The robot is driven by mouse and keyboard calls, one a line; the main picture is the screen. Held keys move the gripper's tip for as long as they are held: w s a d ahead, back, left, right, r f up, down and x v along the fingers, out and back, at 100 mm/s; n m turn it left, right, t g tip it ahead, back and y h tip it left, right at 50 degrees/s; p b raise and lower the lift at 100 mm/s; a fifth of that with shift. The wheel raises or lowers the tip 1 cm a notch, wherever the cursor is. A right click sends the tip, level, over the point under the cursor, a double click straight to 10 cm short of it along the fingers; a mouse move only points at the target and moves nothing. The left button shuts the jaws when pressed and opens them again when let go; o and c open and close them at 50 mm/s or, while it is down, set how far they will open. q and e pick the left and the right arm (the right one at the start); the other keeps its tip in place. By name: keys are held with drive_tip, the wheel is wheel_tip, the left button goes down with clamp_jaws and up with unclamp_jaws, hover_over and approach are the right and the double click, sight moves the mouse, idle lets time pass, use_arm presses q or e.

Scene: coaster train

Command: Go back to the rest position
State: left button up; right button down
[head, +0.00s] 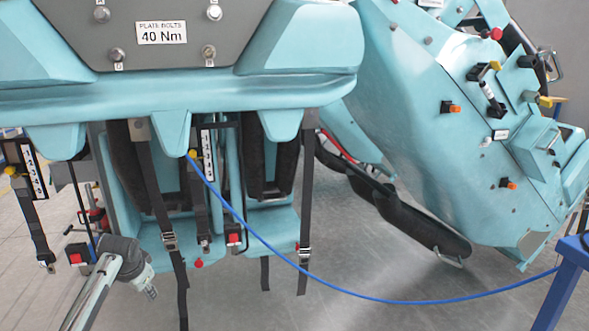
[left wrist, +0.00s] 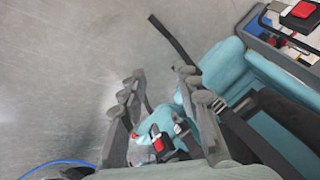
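My left gripper (head: 150,290) is at the lower left of the head view, small, at the end of my left arm. It hangs in front of the teal coaster seats (head: 175,258). In the left wrist view my left gripper (left wrist: 161,74) has its two fingers apart with nothing held between them. A teal part with a red button (left wrist: 157,143) shows beyond the fingers, low between them. My right gripper is in neither view.
A teal coaster car with a grey plate marked 40 Nm (head: 160,32) fills the upper left. Black straps (head: 150,190) hang below it. A tilted teal car body (head: 440,130) stands right. A blue cable (head: 400,302) sags to a blue stand (head: 565,285). Grey floor lies between.

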use_arm(q)
drive_tip(key=w+a+r+n+t+y, duration=0.25)
drive_tip(key=w+r+t, duration=0.25)
drive_tip(key=w+r, duration=0.25)
drive_tip(key=s+d+f+g+h, duration=0.15)
drive_tip(key=s+d+f, duration=0.25)
drive_tip(key=s+f, duration=0.8)
drive_tip(key=s+d+f+g+h, duration=0.1)
drive_tip(key=s+d+f+g, duration=0.15)
drive_tip(key=s+f, duration=0.9)
drive_tip(key=s+d+f+g, duration=0.2)
drive_tip(key=s+f, duration=0.6)
drive_tip(key=s, duration=0.4)
drive_tip(key=s+d+f+g+h, duration=0.1)
drive_tip(key=s+d+f, duration=0.3)
drive_tip(key=s+f, duration=0.5)
drive_tip(key=s+g, duration=0.1)
drive_tip(key=s, duration=0.3)
drive_tip(key=shift+s+d+f, duration=0.2)
